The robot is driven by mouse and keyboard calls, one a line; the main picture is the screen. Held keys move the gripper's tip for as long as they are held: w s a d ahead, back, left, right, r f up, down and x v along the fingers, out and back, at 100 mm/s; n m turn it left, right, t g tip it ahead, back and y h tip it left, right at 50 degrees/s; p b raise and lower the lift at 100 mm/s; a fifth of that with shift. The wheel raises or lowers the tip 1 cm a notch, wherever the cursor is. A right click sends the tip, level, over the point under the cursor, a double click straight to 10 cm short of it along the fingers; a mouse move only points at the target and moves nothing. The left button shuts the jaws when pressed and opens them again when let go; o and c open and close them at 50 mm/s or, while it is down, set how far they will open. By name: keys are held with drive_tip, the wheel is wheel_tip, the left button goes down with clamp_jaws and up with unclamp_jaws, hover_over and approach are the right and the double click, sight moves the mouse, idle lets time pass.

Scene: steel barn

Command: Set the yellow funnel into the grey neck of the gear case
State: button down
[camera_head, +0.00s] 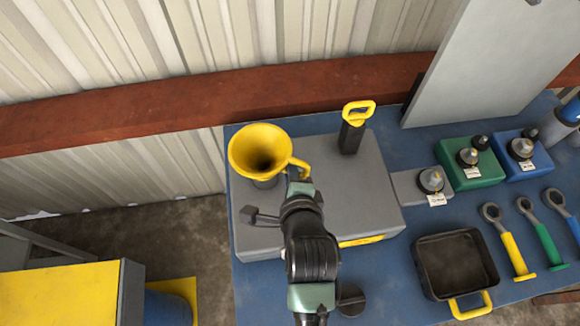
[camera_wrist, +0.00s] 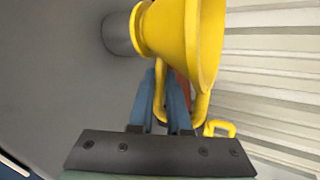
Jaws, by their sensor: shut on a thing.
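The yellow funnel (camera_head: 260,148) is upright, wide mouth up, over the back left of the grey gear case (camera_head: 345,195). The grey neck (camera_head: 266,184) shows just below it. In the wrist view, the collar of the funnel (camera_wrist: 185,40) meets the end of the neck (camera_wrist: 117,33) with no clear gap, and the two look in line. The spout is hidden, seemingly inside the neck. My gripper (camera_head: 299,180) is to the right of the funnel, shut on its handle; in the wrist view the blue fingers (camera_wrist: 164,98) are on either side of the handle.
A black post with a yellow handle (camera_head: 353,132) stands on the case, right of the funnel. A small lever (camera_head: 258,216) sticks out at left. A dark tray (camera_head: 456,263), coloured wrenches (camera_head: 508,240) and green (camera_head: 470,165) and blue (camera_head: 522,157) blocks occupy the bench's right.

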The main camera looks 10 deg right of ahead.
drive_tip(key=c, duration=0.8)
unclamp_jaws()
drive_tip(key=v, duration=1.3)
drive_tip(key=shift+b, duration=0.4)
wheel_tip(320, 180, up, 5)
drive_tip(key=p, duration=0.5)
drive_tip(key=shift+p, duration=0.3)
